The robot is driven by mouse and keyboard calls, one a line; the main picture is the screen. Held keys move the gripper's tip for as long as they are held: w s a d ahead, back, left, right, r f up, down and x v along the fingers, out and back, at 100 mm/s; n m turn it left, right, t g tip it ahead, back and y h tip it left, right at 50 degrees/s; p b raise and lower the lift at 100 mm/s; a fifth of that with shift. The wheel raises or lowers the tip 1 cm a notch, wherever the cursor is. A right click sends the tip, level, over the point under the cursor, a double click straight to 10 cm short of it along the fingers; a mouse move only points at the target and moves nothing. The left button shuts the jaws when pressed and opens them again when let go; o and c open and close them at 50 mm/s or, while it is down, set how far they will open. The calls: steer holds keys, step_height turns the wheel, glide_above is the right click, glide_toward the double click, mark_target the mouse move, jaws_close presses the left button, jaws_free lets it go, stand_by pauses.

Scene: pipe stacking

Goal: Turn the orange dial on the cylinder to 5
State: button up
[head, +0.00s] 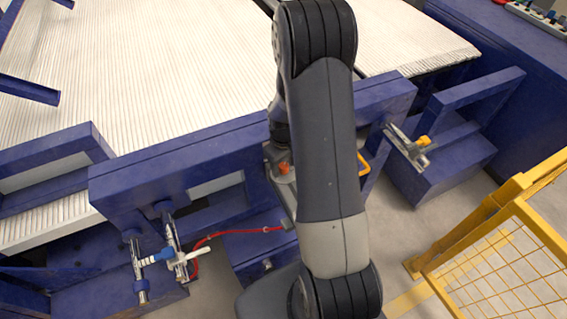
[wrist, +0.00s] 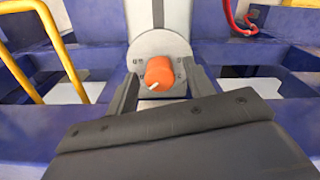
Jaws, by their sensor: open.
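The orange dial (wrist: 159,73) sits on a round grey plate at the end of the cylinder (wrist: 158,14), near the middle of the wrist view. A white pointer on the dial points down and left. Marks ring the plate, but they are too small to read. My gripper (wrist: 163,88) is open, with one finger on each side of the dial. I cannot tell whether the fingers touch it. In the head view the orange dial (head: 284,169) shows just left of my arm, and my arm hides the gripper's fingers.
Blue frame beams (head: 150,170) surround the cylinder. A red hose (head: 240,232) runs to a valve with a blue and white handle (head: 168,257) at lower left. A yellow mesh fence (head: 500,260) stands at right. A yellow bar (wrist: 62,50) rises at left in the wrist view.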

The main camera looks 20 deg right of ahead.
steer(key=shift+c, duration=0.2)
steer(key=c, duration=0.9)
steer(key=shift+c, duration=0.2)
steer(key=shift+m, duration=0.3)
steer(key=m+b, duration=0.3)
steer(key=m, duration=0.1)
steer(key=shift+f, duration=0.1)
steer(key=m+b, duration=0.2)
steer(key=m, duration=0.3)
steer(key=shift+m, duration=0.3)
steer(key=o, duration=1)
